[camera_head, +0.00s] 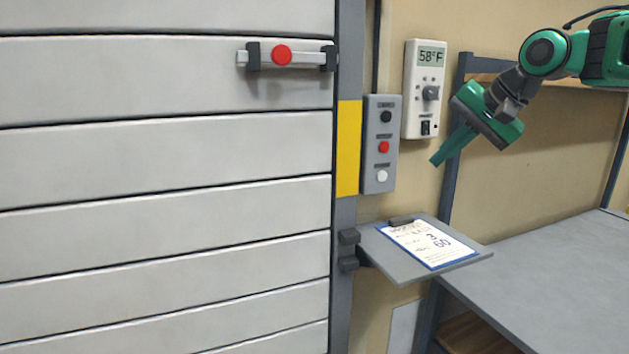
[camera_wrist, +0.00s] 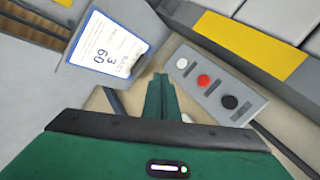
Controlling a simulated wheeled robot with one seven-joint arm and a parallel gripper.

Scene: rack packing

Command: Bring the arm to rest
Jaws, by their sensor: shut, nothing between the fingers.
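My green arm comes in from the upper right in the head view. My gripper (camera_head: 436,161) points down and to the left, in the air in front of the wall, to the right of the button panel and below the thermostat. In the wrist view my gripper (camera_wrist: 161,80) shows its two green fingers side by side, closed together with nothing held between them. The fingertips show between the clipboard and the button panel in that view, apart from both as far as I can tell.
A grey button panel (camera_head: 371,170) and a thermostat (camera_head: 413,113) reading 58°F are on the wall. A clipboard (camera_head: 466,259) lies on a small shelf (camera_head: 390,265). A closed slatted door (camera_head: 160,160) with a red-knobbed latch (camera_head: 300,57) fills the left. A grey bench (camera_head: 560,265) is bare at right.

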